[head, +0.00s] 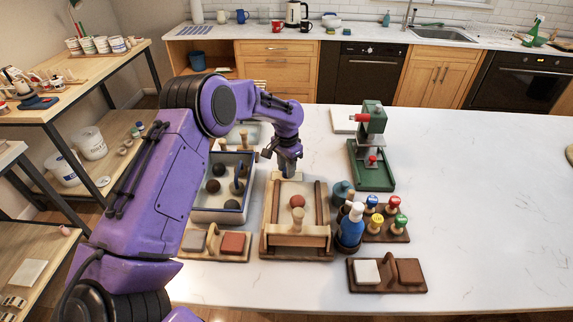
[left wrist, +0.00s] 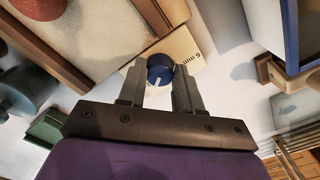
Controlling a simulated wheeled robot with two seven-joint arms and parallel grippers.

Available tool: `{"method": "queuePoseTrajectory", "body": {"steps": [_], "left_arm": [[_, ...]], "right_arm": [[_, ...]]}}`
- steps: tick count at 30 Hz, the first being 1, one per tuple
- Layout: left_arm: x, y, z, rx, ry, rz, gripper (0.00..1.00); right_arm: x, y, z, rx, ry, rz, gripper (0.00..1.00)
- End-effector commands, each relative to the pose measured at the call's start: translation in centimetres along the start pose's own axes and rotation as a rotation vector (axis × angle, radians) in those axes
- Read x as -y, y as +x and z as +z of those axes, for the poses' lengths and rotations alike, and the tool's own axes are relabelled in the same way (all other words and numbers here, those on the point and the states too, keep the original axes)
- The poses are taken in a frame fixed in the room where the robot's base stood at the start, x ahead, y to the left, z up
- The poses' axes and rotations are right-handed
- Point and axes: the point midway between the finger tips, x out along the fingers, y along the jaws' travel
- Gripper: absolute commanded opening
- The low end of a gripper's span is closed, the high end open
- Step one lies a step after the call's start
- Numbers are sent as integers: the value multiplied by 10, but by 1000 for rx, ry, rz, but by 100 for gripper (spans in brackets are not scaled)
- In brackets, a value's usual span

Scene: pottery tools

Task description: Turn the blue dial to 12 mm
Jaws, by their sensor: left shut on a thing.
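The blue dial (left wrist: 160,70) is between my left gripper's fingers (left wrist: 160,88) in the left wrist view, and the gripper is shut on it. A white pointer mark shows on its face, aimed toward the lower edge of that view. The dial sits on a cream plate (left wrist: 186,46) with "6 mm" printed to its right; the fingers hide other parts of the plate, and I see no 12 mm mark. In the head view my left gripper (head: 288,172) reaches down at the far end of the wooden slab roller tray (head: 266,222), and the dial is hidden there. My right gripper is not in view.
A blue-rimmed box (head: 218,216) with dark balls is left of the tray. A green-based press (head: 372,180) stands to the right. A blue bottle (head: 350,232) and several coloured stamps (head: 386,226) are near the tray's right side.

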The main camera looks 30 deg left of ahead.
Motion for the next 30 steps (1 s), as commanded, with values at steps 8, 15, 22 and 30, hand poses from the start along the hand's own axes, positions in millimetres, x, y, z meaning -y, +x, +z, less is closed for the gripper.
{"method": "queuePoseTrajectory", "body": {"steps": [8, 15, 22, 30], "left_arm": [[-2, 1, -1, -2, 98, 4, 4], [-2, 2, -1, -2, 124, 4, 4], [-2, 2, -1, -2, 126, 4, 4], [-1, 1, 0, -1, 124, 3, 60]], "right_arm": [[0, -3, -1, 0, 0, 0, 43], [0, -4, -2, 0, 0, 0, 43], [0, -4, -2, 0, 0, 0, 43], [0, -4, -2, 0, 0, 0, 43]]}}
